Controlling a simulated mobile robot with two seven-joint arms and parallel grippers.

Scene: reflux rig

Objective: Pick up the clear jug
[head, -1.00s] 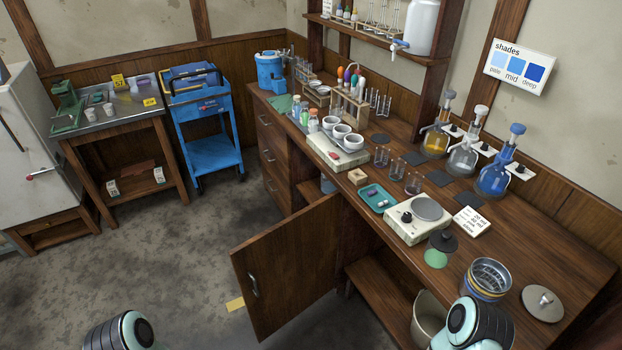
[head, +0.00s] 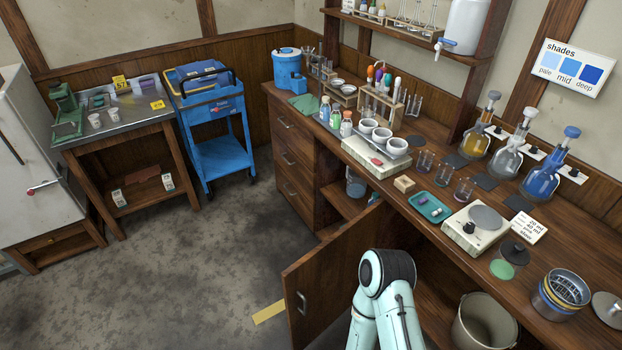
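A clear jug (head: 356,185), seemingly the task's jug, stands inside the cupboard under the bench, just behind the open wooden door (head: 322,272). Only part of it shows through the opening, and I cannot make out its handle. One of my arms rises from the bottom centre of the head view, in front of the door and below the bench edge. Neither of my grippers shows.
A bucket (head: 484,322) stands under the bench at right. A blue cart (head: 217,150) stands behind open floor at left.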

